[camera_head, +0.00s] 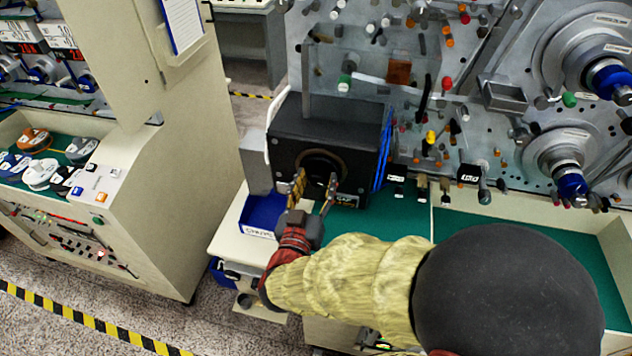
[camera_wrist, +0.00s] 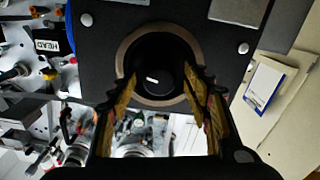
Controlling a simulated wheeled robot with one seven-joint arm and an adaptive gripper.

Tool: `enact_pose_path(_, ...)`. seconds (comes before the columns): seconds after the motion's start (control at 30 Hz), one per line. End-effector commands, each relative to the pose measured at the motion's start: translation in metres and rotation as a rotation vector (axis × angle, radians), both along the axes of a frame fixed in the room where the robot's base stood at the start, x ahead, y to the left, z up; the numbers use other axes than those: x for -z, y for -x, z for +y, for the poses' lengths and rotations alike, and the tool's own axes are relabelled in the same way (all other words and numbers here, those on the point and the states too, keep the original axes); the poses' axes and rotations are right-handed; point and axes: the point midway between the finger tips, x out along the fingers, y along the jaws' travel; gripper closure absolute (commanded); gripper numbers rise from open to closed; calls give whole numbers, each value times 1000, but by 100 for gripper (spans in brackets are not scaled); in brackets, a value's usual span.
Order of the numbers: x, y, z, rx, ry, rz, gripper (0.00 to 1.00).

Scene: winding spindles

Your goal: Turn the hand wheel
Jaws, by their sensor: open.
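The hand wheel (camera_wrist: 158,60) is a round black disc with a small white mark, set in a brown-grey ring on the front of a black box (camera_head: 352,148). In the head view the wheel (camera_head: 320,166) is partly hidden by my gripper (camera_head: 315,184), which is just in front of it. In the wrist view my gripper (camera_wrist: 163,88) is open. Its two brown padded fingers point at the wheel, one toward each side of its lower part. Whether the fingers touch the wheel, I cannot tell.
A blue bin (camera_head: 263,214) is left of the black box. Blue cables (camera_head: 384,150) run down the box's right side. A metal panel (camera_head: 460,60) with pegs and spindles stands behind and right. A cream cabinet (camera_head: 180,170) is at left. The green worktop (camera_head: 480,230) has bare room.

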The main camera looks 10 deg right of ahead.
Motion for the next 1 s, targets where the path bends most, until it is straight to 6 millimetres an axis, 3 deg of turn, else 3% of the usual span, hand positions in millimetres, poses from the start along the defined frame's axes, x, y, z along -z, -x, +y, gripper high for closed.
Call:
enact_pose_path(0.8,0,0,0,0,0,0,94)
enact_pose_path(1.0,0,0,0,0,-9,-4,95)
